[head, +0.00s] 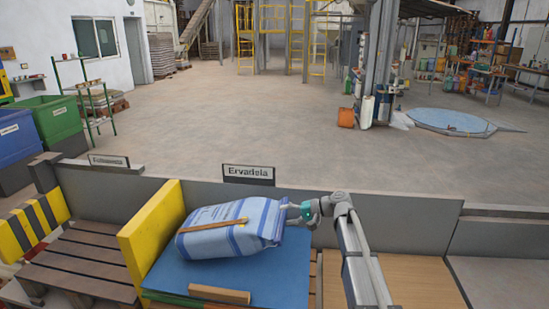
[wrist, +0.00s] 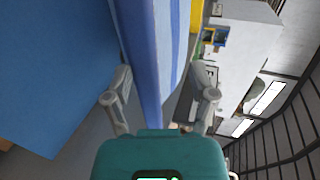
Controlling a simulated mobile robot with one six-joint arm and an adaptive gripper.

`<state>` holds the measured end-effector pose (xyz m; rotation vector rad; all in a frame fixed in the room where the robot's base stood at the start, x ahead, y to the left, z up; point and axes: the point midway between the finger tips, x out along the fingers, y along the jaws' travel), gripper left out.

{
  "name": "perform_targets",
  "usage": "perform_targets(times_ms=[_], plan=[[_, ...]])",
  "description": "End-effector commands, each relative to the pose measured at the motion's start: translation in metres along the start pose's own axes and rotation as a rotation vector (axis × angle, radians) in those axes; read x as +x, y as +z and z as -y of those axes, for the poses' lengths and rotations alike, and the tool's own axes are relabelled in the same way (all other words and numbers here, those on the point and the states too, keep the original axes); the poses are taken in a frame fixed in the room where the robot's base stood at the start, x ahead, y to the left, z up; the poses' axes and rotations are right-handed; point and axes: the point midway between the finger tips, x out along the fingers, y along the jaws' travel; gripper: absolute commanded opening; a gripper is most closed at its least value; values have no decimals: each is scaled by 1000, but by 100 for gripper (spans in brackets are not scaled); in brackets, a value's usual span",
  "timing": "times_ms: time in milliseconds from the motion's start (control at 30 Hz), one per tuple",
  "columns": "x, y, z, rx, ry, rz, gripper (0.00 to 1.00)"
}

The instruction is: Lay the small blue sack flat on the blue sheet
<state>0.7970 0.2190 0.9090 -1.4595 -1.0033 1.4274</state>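The small blue sack (head: 235,240), pale blue with darker blue stripes, lies on its side over the blue sheet (head: 270,285). I cannot tell whether its whole underside touches the sheet. My gripper (head: 296,212) is at the sack's right end. In the wrist view my gripper (wrist: 163,95) has one finger on each side of the sack's end (wrist: 155,50) and looks shut on it. The sheet (wrist: 50,70) fills the left of that view. The tip contact is partly hidden.
A yellow board (head: 150,235) stands along the sheet's left side. A wooden block (head: 220,293) lies at the sheet's front, and a brown strip (head: 213,225) crosses the sack. A grey wall with an "Ervadela" sign (head: 248,174) runs behind. A wooden surface (head: 420,265) at right is clear.

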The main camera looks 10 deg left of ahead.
Motion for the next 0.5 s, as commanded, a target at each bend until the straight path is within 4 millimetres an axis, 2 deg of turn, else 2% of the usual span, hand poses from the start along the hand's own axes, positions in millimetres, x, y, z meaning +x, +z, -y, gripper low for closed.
perform_targets(times_ms=[33, 500], plan=[[-2, 0, 8, 0, 7, 0, 71], [-5, 0, 34, -1, 84, 0, 71]])
